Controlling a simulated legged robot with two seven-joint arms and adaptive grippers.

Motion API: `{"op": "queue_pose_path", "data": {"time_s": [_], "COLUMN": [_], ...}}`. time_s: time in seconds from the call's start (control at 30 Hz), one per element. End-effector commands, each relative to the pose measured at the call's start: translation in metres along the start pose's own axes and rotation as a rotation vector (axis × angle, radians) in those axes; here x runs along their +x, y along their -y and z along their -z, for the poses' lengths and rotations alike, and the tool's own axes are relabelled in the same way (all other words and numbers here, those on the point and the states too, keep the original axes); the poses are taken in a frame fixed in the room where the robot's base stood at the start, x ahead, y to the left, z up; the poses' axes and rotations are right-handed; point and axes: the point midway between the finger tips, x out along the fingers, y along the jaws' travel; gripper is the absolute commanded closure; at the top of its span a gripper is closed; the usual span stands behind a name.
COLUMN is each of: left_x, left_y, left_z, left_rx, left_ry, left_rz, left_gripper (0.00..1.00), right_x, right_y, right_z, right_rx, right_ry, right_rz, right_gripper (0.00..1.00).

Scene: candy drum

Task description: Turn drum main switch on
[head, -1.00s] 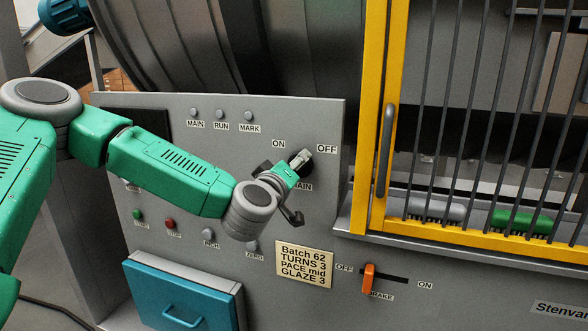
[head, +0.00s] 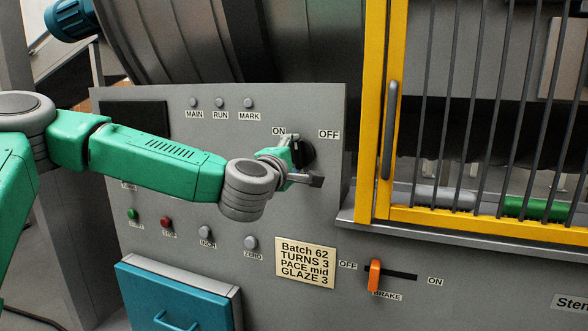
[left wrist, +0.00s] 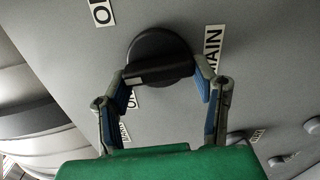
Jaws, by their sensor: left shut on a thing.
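The main switch is a black rotary knob (head: 304,153) on the grey panel, between the ON label (head: 279,131) and the OFF label (head: 329,134). My left gripper (head: 303,160) is shut on it, with one finger above left near ON and the other below right. In the left wrist view the two fingers (left wrist: 162,75) press the ends of the raised bar of the knob (left wrist: 158,52). The MAIN label (left wrist: 212,48) is beside the knob there; the gripper hides it in the head view. The right gripper is out of view.
Grey MAIN, RUN and MARK lamps (head: 220,102) sit above. Below are small buttons, a batch plate (head: 305,264) and an orange brake lever (head: 375,275) at its OFF end. A yellow barred gate (head: 398,120) stands to the right. A teal drawer (head: 178,298) is lower left.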

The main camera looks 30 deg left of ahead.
Motion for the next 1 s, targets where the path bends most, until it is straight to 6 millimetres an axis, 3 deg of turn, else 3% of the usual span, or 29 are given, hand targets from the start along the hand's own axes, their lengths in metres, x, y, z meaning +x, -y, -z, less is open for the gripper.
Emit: {"op": "queue_pose_path", "data": {"time_s": [0.03,0.5,1.0], "left_x": [-0.001,-0.001,-0.001], "left_y": [0.013,0.016,0.014], "left_z": [0.000,-0.002,-0.004], "left_rx": [-0.040,-0.452,-0.663], "left_ry": [0.004,0.002,-0.001], "left_rz": [0.017,0.018,0.020], "left_gripper": [0.76,0.76,0.76], "right_x": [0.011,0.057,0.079], "right_y": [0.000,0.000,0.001], "right_z": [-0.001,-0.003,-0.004], "right_rx": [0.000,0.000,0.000], "right_ry": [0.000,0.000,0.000], "right_rz": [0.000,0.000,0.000], "right_gripper": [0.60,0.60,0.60]}}
